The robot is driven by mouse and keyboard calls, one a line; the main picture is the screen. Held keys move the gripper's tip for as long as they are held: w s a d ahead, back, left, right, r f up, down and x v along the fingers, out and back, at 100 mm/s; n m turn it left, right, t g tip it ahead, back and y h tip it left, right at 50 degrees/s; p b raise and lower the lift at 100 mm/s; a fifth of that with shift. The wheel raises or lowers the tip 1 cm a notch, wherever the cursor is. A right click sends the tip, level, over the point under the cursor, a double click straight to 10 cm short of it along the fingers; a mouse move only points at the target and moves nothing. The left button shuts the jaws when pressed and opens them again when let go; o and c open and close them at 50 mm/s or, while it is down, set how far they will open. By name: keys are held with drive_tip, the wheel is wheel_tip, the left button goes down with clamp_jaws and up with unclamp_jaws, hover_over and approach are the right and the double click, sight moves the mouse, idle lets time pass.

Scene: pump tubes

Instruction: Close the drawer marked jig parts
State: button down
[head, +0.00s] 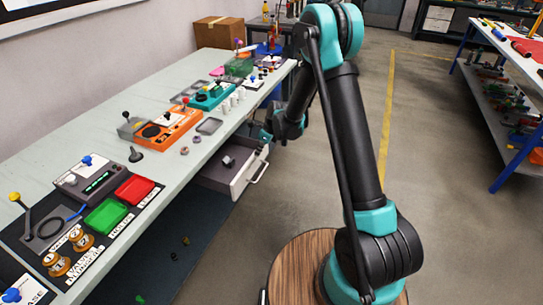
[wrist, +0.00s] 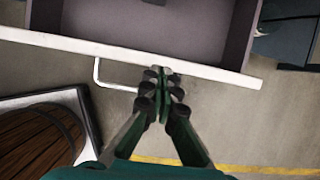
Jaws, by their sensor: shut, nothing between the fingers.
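A grey drawer (head: 224,170) with a white front and a bar handle (head: 259,172) stands pulled out under the long bench. I cannot read a label on it. A small dark object (head: 228,160) lies inside. In the wrist view the drawer's white front edge (wrist: 210,68) crosses the picture, with its handle (wrist: 98,75) at the left and the inside above. My gripper (wrist: 162,75) is shut and empty, its fingertips at the drawer front, just right of the handle. I cannot tell whether they touch it. In the head view my gripper (head: 266,137) is small and partly hidden.
The long bench (head: 190,154) holds an orange device (head: 168,130), a teal device (head: 209,97), red and green trays (head: 107,216) and several knobs. A blue-legged shelf (head: 495,90) stands at the right.

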drive_tip(key=w+a, duration=0.5)
drive_tip(key=a, duration=0.8)
drive_tip(key=shift+a, duration=0.2)
